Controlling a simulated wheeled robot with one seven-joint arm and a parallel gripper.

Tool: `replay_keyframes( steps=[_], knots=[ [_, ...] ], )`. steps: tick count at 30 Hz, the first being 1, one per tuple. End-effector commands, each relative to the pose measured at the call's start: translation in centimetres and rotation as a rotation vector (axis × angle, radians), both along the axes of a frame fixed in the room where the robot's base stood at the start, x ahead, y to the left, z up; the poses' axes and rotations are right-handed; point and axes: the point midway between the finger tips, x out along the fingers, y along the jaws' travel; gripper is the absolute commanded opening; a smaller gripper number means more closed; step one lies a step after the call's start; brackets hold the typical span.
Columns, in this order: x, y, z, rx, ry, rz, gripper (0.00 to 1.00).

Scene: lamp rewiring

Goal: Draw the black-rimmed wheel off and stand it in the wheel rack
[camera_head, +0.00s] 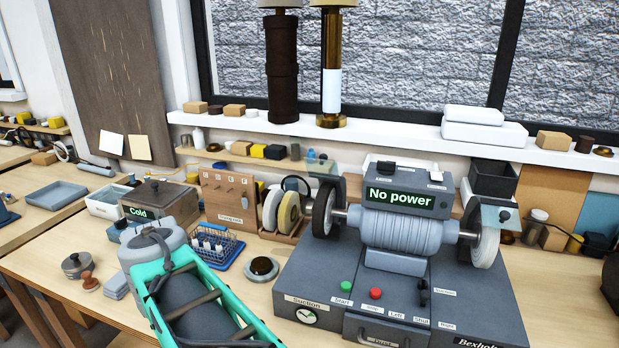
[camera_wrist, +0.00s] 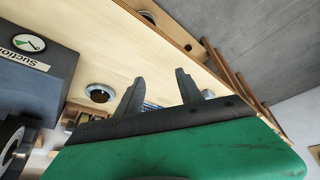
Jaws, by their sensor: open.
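The black-rimmed wheel (camera_head: 325,211) sits upright on the left spindle of the grey bench grinder (camera_head: 402,235). A dark round rim, probably that wheel (camera_wrist: 10,142), shows cut off at the left edge of the wrist view. The wooden wheel rack (camera_head: 288,237) stands just left of the grinder and holds a pale wheel and a cream wheel upright. My gripper (camera_wrist: 157,80) is open, with nothing between its two dark fingers, apart from the wheel. In the head view my teal arm shows at the bottom, and its fingers cannot be made out.
A round black-and-silver dish (camera_head: 262,269) and a blue wire basket (camera_head: 216,246) stand left of the grinder. A pale wheel (camera_head: 486,244) is on the right spindle. The display (camera_head: 400,198) reads "No power". Clear guards sit near both wheels. Bare bench lies before the dish.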

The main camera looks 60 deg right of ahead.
Motion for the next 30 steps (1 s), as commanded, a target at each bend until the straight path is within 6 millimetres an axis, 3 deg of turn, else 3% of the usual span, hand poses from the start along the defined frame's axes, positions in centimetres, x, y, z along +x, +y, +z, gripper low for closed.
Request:
replay_keyframes(
  steps=[1, 4, 6, 9, 12, 17, 30],
  knots=[
    [-0.3, -4.6, 3.1, -0.018, -0.024, -0.128, 0.44],
    [-2.4, -13.1, 7.3, -0.06, -0.071, -0.362, 0.44],
    [-5.0, -18.6, 10.0, -0.091, -0.099, -0.518, 0.44],
    [-9.3, -24.6, 13.1, -0.132, -0.131, -0.703, 0.44],
    [-12.8, -28.2, 14.9, -0.161, -0.15, -0.825, 0.44],
    [-15.0, -30.3, 15.7, -0.18, -0.161, -0.896, 0.44],
    [-14.6, -32.8, 12.1, -0.18, -0.161, -0.895, 0.44]
  ],
)
